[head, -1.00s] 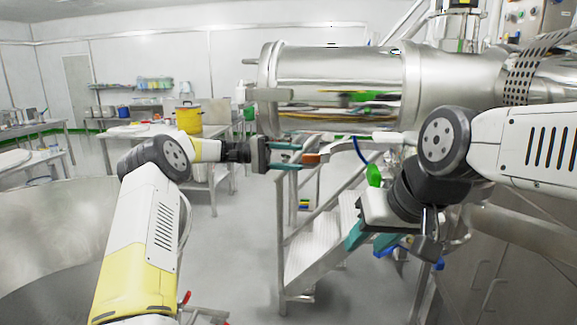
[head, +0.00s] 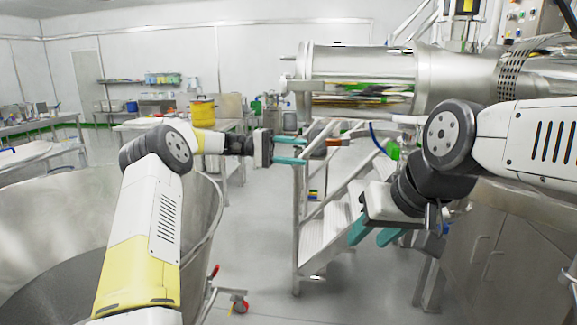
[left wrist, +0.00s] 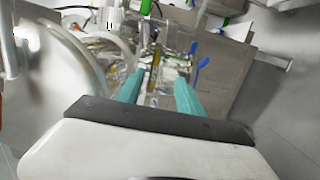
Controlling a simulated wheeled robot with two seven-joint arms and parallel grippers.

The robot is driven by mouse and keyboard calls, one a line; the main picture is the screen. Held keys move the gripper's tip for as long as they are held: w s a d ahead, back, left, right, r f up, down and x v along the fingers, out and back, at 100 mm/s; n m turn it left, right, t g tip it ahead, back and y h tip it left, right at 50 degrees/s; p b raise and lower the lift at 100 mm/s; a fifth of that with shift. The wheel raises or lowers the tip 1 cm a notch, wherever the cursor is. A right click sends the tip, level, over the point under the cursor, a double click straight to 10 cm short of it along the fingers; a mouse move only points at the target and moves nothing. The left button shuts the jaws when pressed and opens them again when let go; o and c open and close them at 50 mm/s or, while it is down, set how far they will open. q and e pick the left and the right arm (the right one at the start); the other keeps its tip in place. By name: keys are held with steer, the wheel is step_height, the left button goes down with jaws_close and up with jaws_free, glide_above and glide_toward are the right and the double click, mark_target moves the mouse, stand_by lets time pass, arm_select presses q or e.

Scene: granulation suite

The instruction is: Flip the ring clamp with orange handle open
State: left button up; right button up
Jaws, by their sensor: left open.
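A small orange-brown handle (head: 334,142) shows below the left end of the big steel cylinder in the head view. It looks like the clamp's handle, but the ring itself cannot be made out. My left gripper (head: 305,152) is open and empty, its teal fingers pointing right, with the handle just right of the fingertips in the picture. Whether they touch cannot be told. In the left wrist view the open fingers (left wrist: 160,92) point at cluttered fittings, and no orange handle is clear there. My right gripper (head: 367,243) is open and empty, lower right, pointing down.
The steel cylinder (head: 360,65) spans the upper right. Metal steps (head: 325,235) with rails stand below my left gripper. A large steel bowl (head: 207,205) fills the lower left. A yellow pot (head: 203,112) stands on a table behind.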

arm_select(q)
steer(key=s+r+n+t+y, duration=0.2)
steer(key=s+t+y, duration=0.2)
steer(key=s+y, duration=0.75)
steer(key=s+a+f+t+y, duration=0.1)
steer(key=s+a+f+t, duration=0.1)
steer(key=s+a, duration=0.6)
steer(key=s+a+f+t+y, duration=0.2)
steer(key=s+a+t, duration=0.3)
steer(key=s, duration=1.1)
steer(key=a+f, duration=0.1)
steer(key=a, duration=0.2)
steer(key=shift+f+n, duration=0.35)
steer(key=shift+n, duration=0.05)
steer(key=shift+w, duration=0.1)
